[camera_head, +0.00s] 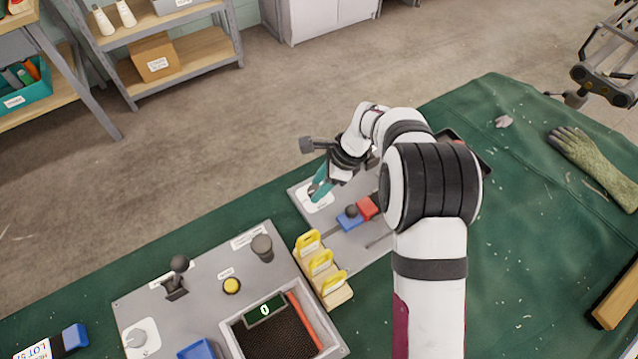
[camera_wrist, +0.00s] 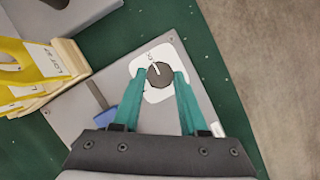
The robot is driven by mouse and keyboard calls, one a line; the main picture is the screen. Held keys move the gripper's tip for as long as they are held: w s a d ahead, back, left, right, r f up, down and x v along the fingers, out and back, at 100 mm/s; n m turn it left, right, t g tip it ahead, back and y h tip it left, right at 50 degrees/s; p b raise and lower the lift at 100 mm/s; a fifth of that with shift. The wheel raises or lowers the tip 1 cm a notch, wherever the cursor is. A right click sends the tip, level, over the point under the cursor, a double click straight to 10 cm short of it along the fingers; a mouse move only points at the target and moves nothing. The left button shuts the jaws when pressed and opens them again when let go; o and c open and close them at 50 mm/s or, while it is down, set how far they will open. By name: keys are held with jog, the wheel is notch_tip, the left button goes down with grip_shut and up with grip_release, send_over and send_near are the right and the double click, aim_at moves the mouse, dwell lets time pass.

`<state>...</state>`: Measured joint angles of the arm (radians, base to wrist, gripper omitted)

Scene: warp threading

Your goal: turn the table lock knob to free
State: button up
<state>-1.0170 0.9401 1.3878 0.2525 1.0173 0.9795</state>
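The table lock knob (camera_wrist: 160,75) is a dark round knob with a pale pointer line, set on a white plate (camera_wrist: 168,52) in the wrist view. Its pointer aims toward the plate's upper edge, where small marks are too blurred to read. My gripper (camera_wrist: 161,76) has its two teal fingers on opposite sides of the knob, close against its edges with no clear gap. In the head view my gripper (camera_head: 314,193) reaches down to the white plate (camera_head: 323,205) on the grey panel. There the fingers mostly hide the knob.
Beside the plate are a blue block (camera_head: 349,219) with a dark ball and a red block (camera_head: 368,207). Yellow tags stand in a wooden rack (camera_head: 338,297). A grey console (camera_head: 205,285) with a lever and yellow button lies left. Green cloth (camera_head: 520,240) covers the table.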

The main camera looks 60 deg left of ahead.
grip_shut()
jog(key=shift+n, duration=0.3)
jog(key=n+h, duration=0.1)
jog(key=n, duration=0.2)
jog(key=shift+w+a+g, duration=0.1)
jog(key=shift+a+g, duration=0.05)
jog(key=shift+g, duration=0.25)
jog(key=n+h, duration=0.1)
jog(key=n, duration=0.2)
jog(key=shift+a+n+h, duration=0.15)
jog(key=shift+n+h, duration=0.15)
jog(key=n, duration=0.2)
jog(key=n+h, duration=0.1)
jog(key=n, duration=0.1)
jog(key=shift+a+h, duration=0.15)
jog(key=shift+h, duration=0.15)
jog(key=shift+a+n+t+h, duration=0.1)
jog(key=shift+n+t+h, duration=0.4)
jog(key=shift+n, duration=1.3)
